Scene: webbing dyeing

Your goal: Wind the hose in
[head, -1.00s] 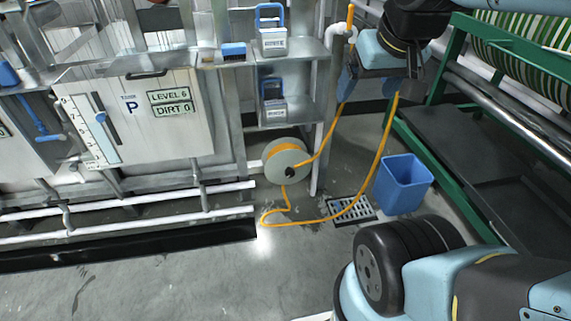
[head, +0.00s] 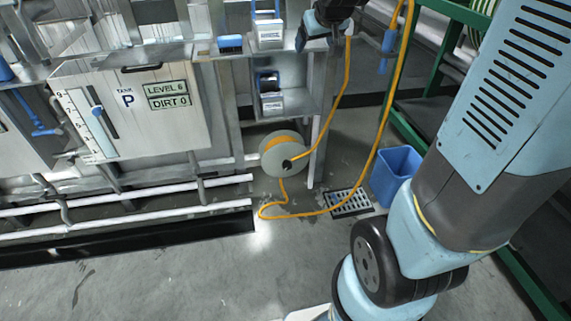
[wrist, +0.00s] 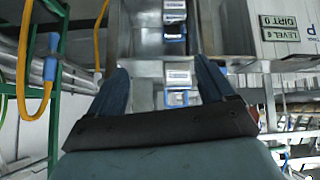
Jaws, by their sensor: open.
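The orange hose (head: 377,140) runs from the grey reel (head: 283,153) low on the wall. One stretch rises towards the top of the head view; another lies in a loop on the floor and rises on the right. A blue fitting (head: 388,42) hangs beside the right stretch; in the wrist view a blue fitting (wrist: 50,70) with an orange length shows at left. My gripper (head: 322,35) is at the top of the head view, by the rising hose. In the wrist view its fingers (wrist: 163,80) are apart, with nothing visible between them.
A shelf unit (head: 285,101) with blue-handled containers stands above the reel. The dye tank (head: 140,105) is at left, with pipes below. A blue bin (head: 395,176) and floor drain (head: 350,202) lie right of the reel. A green frame (head: 430,105) stands at right.

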